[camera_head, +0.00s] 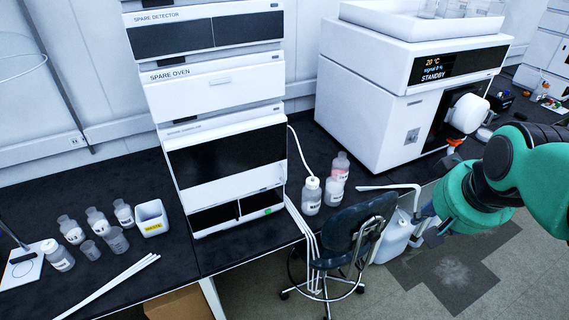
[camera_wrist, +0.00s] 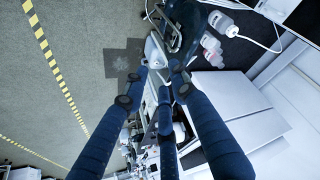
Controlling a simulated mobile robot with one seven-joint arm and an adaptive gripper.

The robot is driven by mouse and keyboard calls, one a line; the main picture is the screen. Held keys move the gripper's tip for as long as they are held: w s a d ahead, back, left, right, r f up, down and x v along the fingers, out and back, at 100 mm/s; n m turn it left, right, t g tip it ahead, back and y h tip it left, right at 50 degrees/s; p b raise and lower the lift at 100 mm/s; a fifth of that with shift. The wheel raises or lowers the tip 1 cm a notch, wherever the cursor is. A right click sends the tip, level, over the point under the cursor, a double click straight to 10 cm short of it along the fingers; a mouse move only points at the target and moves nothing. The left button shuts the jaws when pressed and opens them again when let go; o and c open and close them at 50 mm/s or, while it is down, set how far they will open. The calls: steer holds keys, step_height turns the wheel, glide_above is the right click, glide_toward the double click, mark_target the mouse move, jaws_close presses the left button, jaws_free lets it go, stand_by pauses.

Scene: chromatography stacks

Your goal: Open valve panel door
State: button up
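No door labelled as a valve panel can be read in the head view. The left stack has two small dark doors side by side at its base, a left one (camera_head: 214,217) and a right one (camera_head: 261,204) with a green mark. Both look shut. The white instrument (camera_head: 365,110) on the right has a STANDBY display and a dark front opening. My gripper (camera_wrist: 155,98) shows in the wrist view with its blue fingers spread and nothing between them. In the head view my green arm is at the right, and its end is partly hidden near the stool and jug.
A stool (camera_head: 354,236) and a white jug (camera_head: 393,238) stand before the bench. Bottles (camera_head: 311,196) stand between the two instruments. Small bottles, a white bin (camera_head: 151,218) and rods are on the left bench. Open floor (camera_wrist: 60,95) shows in the wrist view.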

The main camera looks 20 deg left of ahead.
steer(key=w+a+r+n+p, duration=0.15)
steer(key=w+a+p, duration=0.25)
steer(key=w+a, duration=0.45)
steer(key=n+g+y+p, duration=0.2)
steer(key=n+p, duration=0.2)
steer(key=p, duration=0.5)
glide_above(285, 170)
steer(key=s+d, duration=0.3)
steer(key=s, duration=0.2)
step_height(285, 170, down, 8)
steer(key=shift+w+f+m, duration=0.15)
steer(key=shift+w+m, duration=0.05)
steer(key=shift+m, duration=0.05)
steer(key=shift+f, duration=0.1)
steer(key=x, duration=1.3)
steer(key=shift+w+d+f, duration=0.1)
steer(key=shift+w+f, duration=0.15)
steer(key=shift+w, duration=0.05)
jaws_close()
